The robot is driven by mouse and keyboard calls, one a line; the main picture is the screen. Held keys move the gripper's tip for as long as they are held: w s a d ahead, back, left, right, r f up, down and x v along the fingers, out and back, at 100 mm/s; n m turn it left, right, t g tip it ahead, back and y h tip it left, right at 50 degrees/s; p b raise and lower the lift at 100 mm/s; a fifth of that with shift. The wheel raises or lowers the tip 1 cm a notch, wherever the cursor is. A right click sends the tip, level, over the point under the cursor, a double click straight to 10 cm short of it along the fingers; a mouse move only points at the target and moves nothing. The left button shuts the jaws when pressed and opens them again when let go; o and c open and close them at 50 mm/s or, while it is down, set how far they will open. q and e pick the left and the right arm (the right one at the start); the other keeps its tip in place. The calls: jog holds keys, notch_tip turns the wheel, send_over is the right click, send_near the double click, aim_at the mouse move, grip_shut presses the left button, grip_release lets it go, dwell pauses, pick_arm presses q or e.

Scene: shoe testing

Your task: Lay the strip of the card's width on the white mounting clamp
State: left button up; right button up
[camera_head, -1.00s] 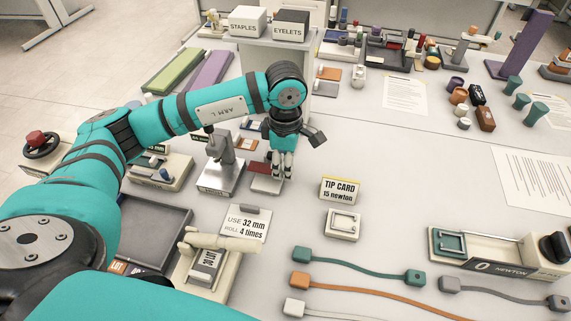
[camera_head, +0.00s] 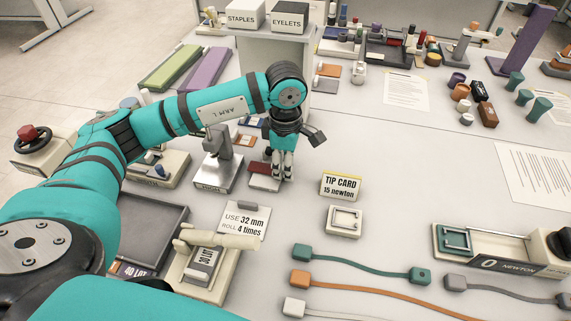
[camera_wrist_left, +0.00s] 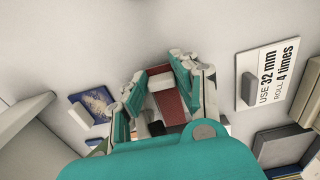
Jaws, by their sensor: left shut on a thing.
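The width card (camera_head: 246,219) reads "USE 32 mm" and "ROLL 4 times"; it also shows in the left wrist view (camera_wrist_left: 268,76). My left gripper (camera_head: 281,173) points down at the right end of a dark red strip (camera_head: 260,167). In the left wrist view its fingers (camera_wrist_left: 157,84) are on both sides of the red strip (camera_wrist_left: 170,98), which has a pale end. It is shut on that strip, over a pale block. The strip's width marking is not readable. A small white clamp-like frame (camera_head: 344,221) stands in front of the tip card. My right gripper is out of view.
The tip card (camera_head: 341,186) reads "15 newton". A cream roller stand (camera_head: 220,239) is at the front left, beside a dark tray (camera_head: 150,232). Several cords, one teal (camera_head: 360,268), lie at the front. A metal press (camera_head: 219,165) stands left of the gripper.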

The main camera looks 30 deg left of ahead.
pick_arm(q)
jog(key=o, duration=0.8)
jog(key=shift+r, duration=0.1)
notch_tip(320, 180, up, 12)
jog(key=shift+f, duration=0.2)
dwell(0.4)
